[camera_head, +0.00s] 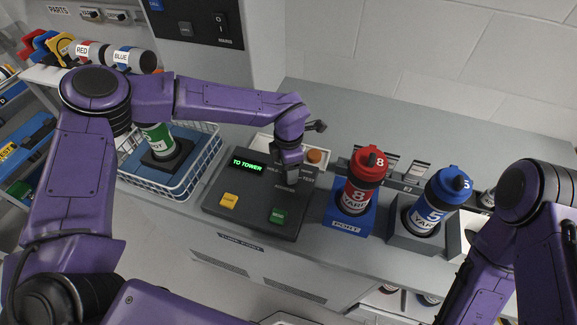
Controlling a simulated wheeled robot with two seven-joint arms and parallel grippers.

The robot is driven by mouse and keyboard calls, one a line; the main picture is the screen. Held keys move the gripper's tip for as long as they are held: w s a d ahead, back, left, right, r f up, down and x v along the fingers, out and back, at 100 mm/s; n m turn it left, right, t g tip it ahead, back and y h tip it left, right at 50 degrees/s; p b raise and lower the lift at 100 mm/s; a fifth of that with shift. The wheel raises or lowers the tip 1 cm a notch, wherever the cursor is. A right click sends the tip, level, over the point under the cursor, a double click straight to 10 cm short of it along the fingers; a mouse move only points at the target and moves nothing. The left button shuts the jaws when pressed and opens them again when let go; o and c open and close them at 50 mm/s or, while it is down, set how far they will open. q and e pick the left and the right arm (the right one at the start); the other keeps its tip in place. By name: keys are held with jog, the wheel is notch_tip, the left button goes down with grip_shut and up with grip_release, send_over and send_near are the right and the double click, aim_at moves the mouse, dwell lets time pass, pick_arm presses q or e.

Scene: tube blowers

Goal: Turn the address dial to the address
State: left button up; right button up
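The dark console (230,204) stands on the grey counter, with a green-lit display (247,165) that reads "TO TOWER". A yellow button (229,201) and a green button (278,216) are on its front part. My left gripper (290,167) points down over the console's back right part, right of the display. It covers the spot below it, so I cannot make out the address dial, or whether the fingers are open or touch anything. My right arm (535,195) is at the right edge; its gripper is out of the picture.
A red canister (363,180) marked 8 stands in a blue "PORT" base (345,222). A blue-capped canister (436,205) marked 5 stands to its right. A wire basket (190,184) holding a green canister (158,141) is left of the console. An orange knob (314,156) is just right of my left gripper.

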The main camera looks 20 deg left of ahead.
pick_arm(q)
notch_tip(320, 180, up, 10)
jog(key=b, duration=0.2)
jog(key=shift+r, duration=0.15)
